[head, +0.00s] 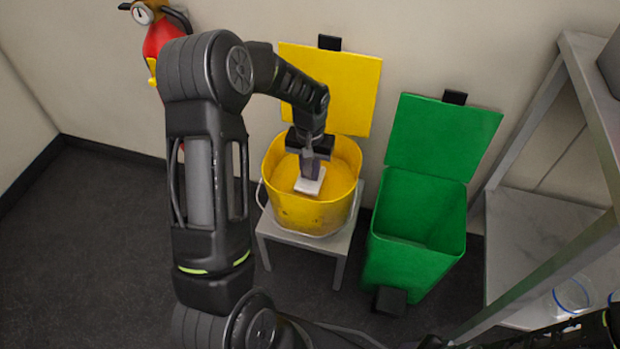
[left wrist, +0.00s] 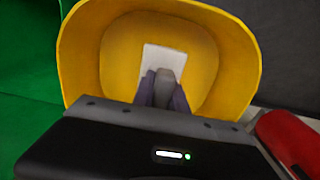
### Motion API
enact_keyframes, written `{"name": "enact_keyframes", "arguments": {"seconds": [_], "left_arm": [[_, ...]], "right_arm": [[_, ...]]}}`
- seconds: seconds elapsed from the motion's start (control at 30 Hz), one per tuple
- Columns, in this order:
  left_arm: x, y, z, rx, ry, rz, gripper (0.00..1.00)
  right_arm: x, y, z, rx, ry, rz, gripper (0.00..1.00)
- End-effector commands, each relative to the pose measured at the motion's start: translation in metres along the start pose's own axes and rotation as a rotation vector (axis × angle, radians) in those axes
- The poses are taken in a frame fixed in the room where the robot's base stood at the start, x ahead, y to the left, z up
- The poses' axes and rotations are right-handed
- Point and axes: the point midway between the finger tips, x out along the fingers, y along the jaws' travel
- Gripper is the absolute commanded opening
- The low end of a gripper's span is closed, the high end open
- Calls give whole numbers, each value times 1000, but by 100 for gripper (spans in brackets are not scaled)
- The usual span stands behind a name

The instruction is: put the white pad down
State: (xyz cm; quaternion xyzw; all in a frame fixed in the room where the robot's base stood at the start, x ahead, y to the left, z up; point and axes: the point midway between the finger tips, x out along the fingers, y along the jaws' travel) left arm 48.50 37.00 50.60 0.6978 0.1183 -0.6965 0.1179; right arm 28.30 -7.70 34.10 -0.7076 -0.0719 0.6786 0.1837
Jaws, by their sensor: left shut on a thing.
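The white pad (head: 309,183) is a small flat square at the fingertips of my left gripper (head: 310,168), over the open mouth of the yellow bucket (head: 305,215). In the left wrist view the pad (left wrist: 165,60) shows in front of the fingers of my left gripper (left wrist: 162,88), with the yellow bucket (left wrist: 85,50) all around it. My left gripper is shut on the pad. I cannot tell how far the pad is above the bucket's bottom. My right gripper cannot be made out.
The bucket stands on a small grey stool (head: 335,245), with a raised yellow lid (head: 350,90) behind. A green bin (head: 410,245) with its lid open stands to the right. A grey shelf (head: 530,235) is at far right, a red fire extinguisher (head: 162,38) at upper left.

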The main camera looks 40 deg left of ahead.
Motion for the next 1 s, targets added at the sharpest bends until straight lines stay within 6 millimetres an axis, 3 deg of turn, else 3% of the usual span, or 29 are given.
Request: {"name": "enact_keyframes", "arguments": {"seconds": [0.23,0.63,0.67,0.9,1.0], "left_arm": [[34,0,1,-1,-2,1,0],[38,0,0,0,-1,0,0],[38,0,0,0,-1,0,18],[37,0,0,0,-1,0,38],[37,0,0,0,-1,0,40]], "right_arm": [[9,6,-3,4,6,3,36],[11,7,-3,4,8,4,36],[10,7,-3,5,8,4,36],[10,6,-3,4,8,4,36],[10,6,-3,4,8,4,36]]}}
